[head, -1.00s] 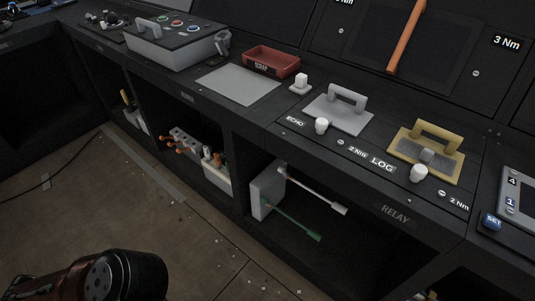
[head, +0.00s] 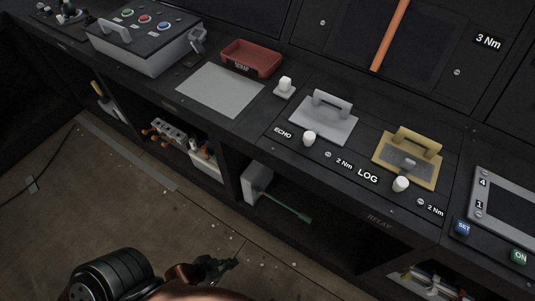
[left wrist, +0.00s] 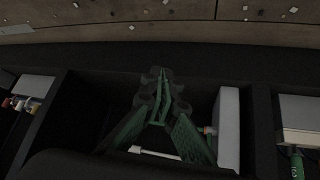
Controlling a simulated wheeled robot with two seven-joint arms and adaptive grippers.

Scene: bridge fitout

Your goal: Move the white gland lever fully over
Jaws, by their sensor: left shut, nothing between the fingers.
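The grey gland box (head: 257,182) stands at the left side of the open bay under the console. A green lever (head: 290,208) reaches from it towards the lower right. The white lever does not show in the head view now. In the left wrist view a white bar (left wrist: 155,153), seemingly that lever, lies behind my fingers beside the grey box (left wrist: 229,128). Its full angle is hidden. My left gripper (head: 230,264) is shut and empty, low over the floor in front of the bay, apart from the box. Its fingers (left wrist: 158,78) also fill the wrist view's middle. My right gripper is out of view.
The console top (head: 245,140) overhangs the bay. A white bin (head: 206,166) and an orange-tipped rack (head: 172,130) sit in the bay to the left. Coloured items (head: 425,280) lie in the right bay.

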